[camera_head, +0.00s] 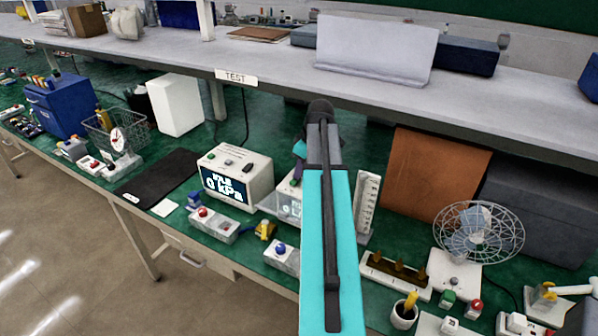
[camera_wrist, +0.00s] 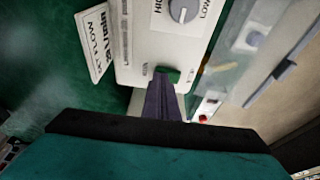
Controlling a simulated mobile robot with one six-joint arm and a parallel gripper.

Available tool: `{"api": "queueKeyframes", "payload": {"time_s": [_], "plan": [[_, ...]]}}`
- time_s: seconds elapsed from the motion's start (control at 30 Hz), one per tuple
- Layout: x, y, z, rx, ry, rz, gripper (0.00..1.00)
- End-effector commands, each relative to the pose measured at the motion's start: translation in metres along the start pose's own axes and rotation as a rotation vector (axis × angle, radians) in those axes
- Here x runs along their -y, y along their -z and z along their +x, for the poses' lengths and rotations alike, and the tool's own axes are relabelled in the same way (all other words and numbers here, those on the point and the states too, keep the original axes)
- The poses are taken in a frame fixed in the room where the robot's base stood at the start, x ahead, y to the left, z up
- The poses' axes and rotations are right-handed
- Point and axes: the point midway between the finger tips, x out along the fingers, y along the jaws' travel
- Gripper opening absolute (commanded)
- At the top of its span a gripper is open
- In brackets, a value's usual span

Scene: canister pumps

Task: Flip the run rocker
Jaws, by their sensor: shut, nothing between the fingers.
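A white panel (camera_wrist: 140,45) fills the upper middle of the wrist view, with a grey dial (camera_wrist: 182,10) marked HIGH and LOW. A small green rocker (camera_wrist: 168,74) sits at the panel's lower edge. My gripper (camera_wrist: 163,84) is shut and empty, its dark fingertips right at the rocker; I cannot tell whether they touch it. Which way the rocker is tipped is unclear. In the head view my arm covers the gripper and most of the white unit (camera_head: 290,204) behind it.
A white card reading FLOW (camera_wrist: 94,42) stands left of the panel. A clear-sided housing (camera_wrist: 240,50) is close on the right. In the head view, a pressure display box (camera_head: 240,172) stands left of my arm and a wire fan (camera_head: 478,232) right. A shelf (camera_head: 270,82) runs above.

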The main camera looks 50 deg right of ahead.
Motion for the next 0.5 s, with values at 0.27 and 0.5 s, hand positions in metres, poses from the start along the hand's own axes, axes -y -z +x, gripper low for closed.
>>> {"api": "queueKeyframes", "payload": {"time_s": [0.27, 0.5], "plan": [[0.0011, -0.0011, 0.0022, 0.003, 0.002, 0.0, 0.0], [0.0079, -0.0013, 0.001, 0.004, 0.004, 0.001, 0.0]]}}
